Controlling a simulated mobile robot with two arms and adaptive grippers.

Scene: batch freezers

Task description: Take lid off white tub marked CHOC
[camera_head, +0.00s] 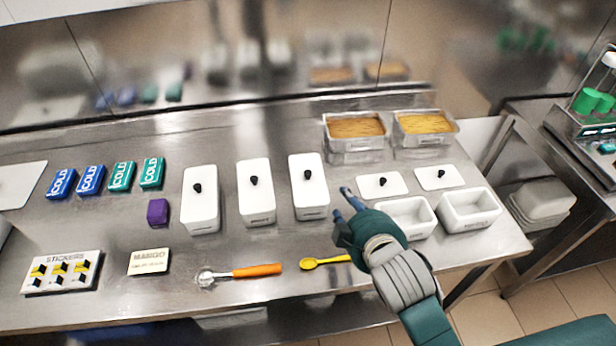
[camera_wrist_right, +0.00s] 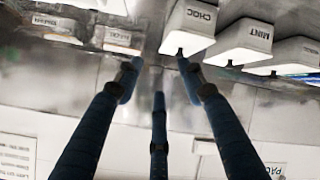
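The white tub marked CHOC (camera_wrist_right: 189,28) shows its label in the right wrist view. It appears to be the rightmost of three lidded white tubs in the head view (camera_head: 311,213). Its white lid (camera_head: 306,161) is on and has a black knob (camera_head: 308,174), also seen in the wrist view (camera_wrist_right: 180,52). My right gripper (camera_head: 346,205) is just right of this tub. Its blue fingers are spread and empty (camera_wrist_right: 157,73), with one fingertip close to the knob in the picture; I cannot tell if they touch. My left gripper is not in view.
A MINT tub (camera_wrist_right: 245,40) and another lidded tub (camera_head: 200,205) stand left of CHOC. Two open white tubs (camera_head: 468,229) and two loose lids (camera_head: 372,190) lie right. Filled metal pans (camera_head: 355,145) stand behind. A yellow spoon (camera_head: 325,262) and orange-handled scoop (camera_head: 255,270) lie in front.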

